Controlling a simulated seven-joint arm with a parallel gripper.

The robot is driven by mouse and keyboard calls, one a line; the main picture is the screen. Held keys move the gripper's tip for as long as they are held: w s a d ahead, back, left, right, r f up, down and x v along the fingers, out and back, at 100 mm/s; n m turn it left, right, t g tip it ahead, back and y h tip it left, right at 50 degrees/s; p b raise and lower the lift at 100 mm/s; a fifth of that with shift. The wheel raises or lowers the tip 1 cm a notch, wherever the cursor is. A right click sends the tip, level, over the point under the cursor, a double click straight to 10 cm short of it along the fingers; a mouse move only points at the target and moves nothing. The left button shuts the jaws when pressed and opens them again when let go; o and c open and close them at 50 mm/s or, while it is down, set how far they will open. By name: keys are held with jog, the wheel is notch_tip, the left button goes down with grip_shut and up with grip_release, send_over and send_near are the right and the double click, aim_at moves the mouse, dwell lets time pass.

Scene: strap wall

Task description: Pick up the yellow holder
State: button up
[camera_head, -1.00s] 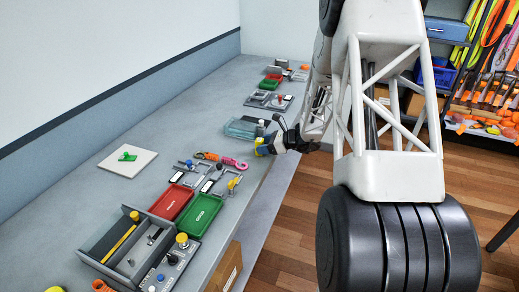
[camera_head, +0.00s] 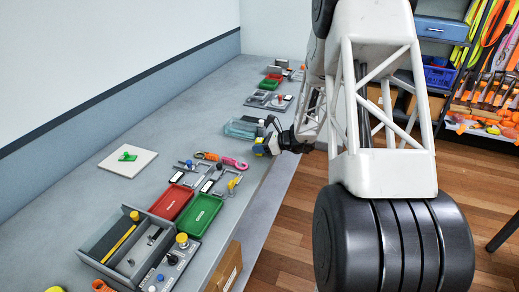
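A small yellow piece (camera_head: 259,149) is at the tip of my gripper (camera_head: 267,142), near the bench's right edge. It may be the yellow holder, but it is too small to tell. I cannot tell whether the fingers hold it or only stand in front of it. The gripper's dark fingers are small and partly overlap blue and grey parts there, so their opening is unclear. Another yellow piece (camera_head: 233,183) lies on a grey plate closer to the camera.
A clear bluish tray (camera_head: 238,129) sits beside the gripper. Red (camera_head: 170,202) and green (camera_head: 199,215) trays and a grey divided box (camera_head: 98,247) are nearer. A white plate (camera_head: 127,159) with a green part lies left. The bench's (camera_head: 150,110) back left is clear.

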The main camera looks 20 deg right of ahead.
aim_at(260, 141)
jog(key=c, duration=0.5)
jog(key=shift+r, duration=0.2)
jog(key=shift+r, duration=0.5)
jog(key=shift+s+r, duration=0.2)
jog(key=shift+r, duration=0.4)
jog(key=shift+s+r, duration=0.15)
jog(key=shift+r, duration=0.4)
jog(key=s+a, duration=0.1)
jog(key=s, duration=0.4)
jog(key=s+a+r, duration=0.1)
jog(key=s, duration=0.4)
jog(key=s+a, duration=0.1)
jog(key=s, duration=0.3)
jog(key=shift+s+a+r, duration=0.2)
jog(key=shift+s+a, duration=0.1)
jog(key=shift+s, duration=0.1)
